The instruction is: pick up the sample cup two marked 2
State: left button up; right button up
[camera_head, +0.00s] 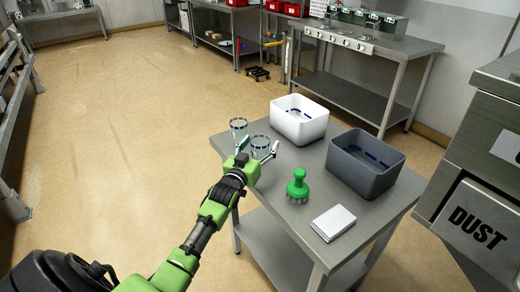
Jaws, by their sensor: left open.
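Two clear sample cups with dark bands near their rims stand at the left corner of the grey metal table (262,196). One cup (238,127) is at the far left edge, and the other cup (260,142) is nearer and to its right. No number can be read on either, so I cannot tell which is marked 2. My left gripper (259,147) is open, with its fingers to the left and right of the nearer cup. I cannot tell whether they touch it. The gripper hides the lower part of that cup. My right gripper is not in view.
A white bin (300,126) and a dark grey bin (364,174) stand at the table's back. A green brush (298,187) and a white pad (333,223) are on the front half. A metal cabinet marked DUST (478,228) is close at the right.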

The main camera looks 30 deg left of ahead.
pick_arm(q)
jog(key=shift+w, duration=0.1)
jog(key=c, duration=1.2)
jog(key=shift+o, duration=0.2)
jog(key=shift+r, duration=0.1)
